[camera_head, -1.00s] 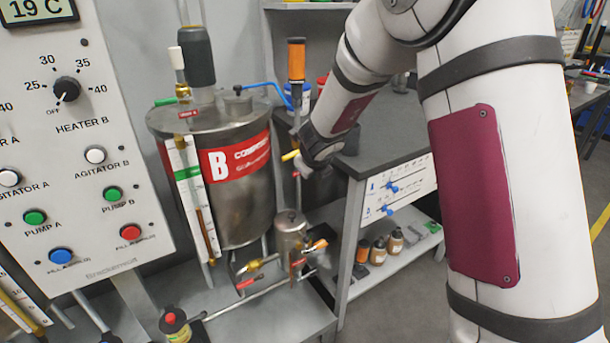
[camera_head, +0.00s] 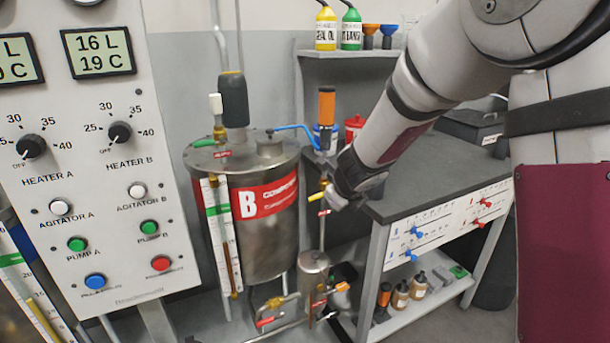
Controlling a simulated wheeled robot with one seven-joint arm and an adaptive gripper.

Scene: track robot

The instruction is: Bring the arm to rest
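My arm comes in from the upper right and reaches down to the left. My gripper (camera_head: 347,186) is the dark end of the arm, in front of the left end of the grey bench. It shows close to a thin upright pipe (camera_head: 322,228) with a yellow handle (camera_head: 318,191) and an orange-topped part (camera_head: 326,105) above. I cannot tell whether it touches them. The fingers are too small and dark to tell whether they are open or shut, and nothing held can be made out.
The steel tank marked B (camera_head: 285,235) stands left of my gripper. A control panel (camera_head: 100,190) fills the left side. The grey bench (camera_head: 440,170) has blue and red valves on its front and bottles (camera_head: 401,295) on its lower shelf. A small steel canister (camera_head: 313,275) stands below my gripper.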

